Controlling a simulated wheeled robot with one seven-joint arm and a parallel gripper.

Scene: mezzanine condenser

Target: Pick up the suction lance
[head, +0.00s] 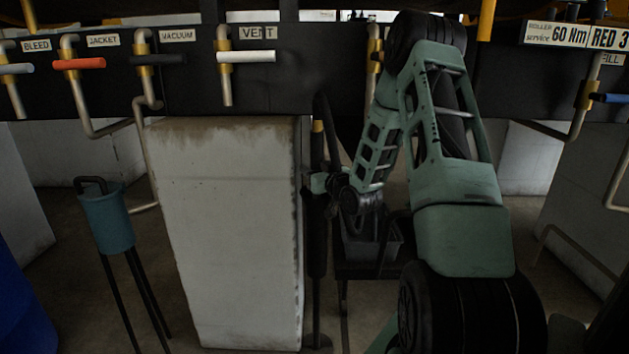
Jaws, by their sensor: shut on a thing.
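The suction lance (317,240) appears to be the long dark upright pole in the middle of the head view, with a small brass-coloured band near its top. It stands close to the right edge of a pale concrete block. My gripper (318,184) is at the end of my green arm, pointing left, and is shut on the lance partway up. The fingers are small and dark here, so the exact contact is hard to see. The lance's lower end is near the floor; I cannot tell whether it touches.
The concrete block (228,235) stands just left of the lance. A dark stand with a bin (372,250) is close on the right, partly behind my arm. A pipe panel with valve handles (246,57) crosses above. A teal canister on legs (104,222) stands left.

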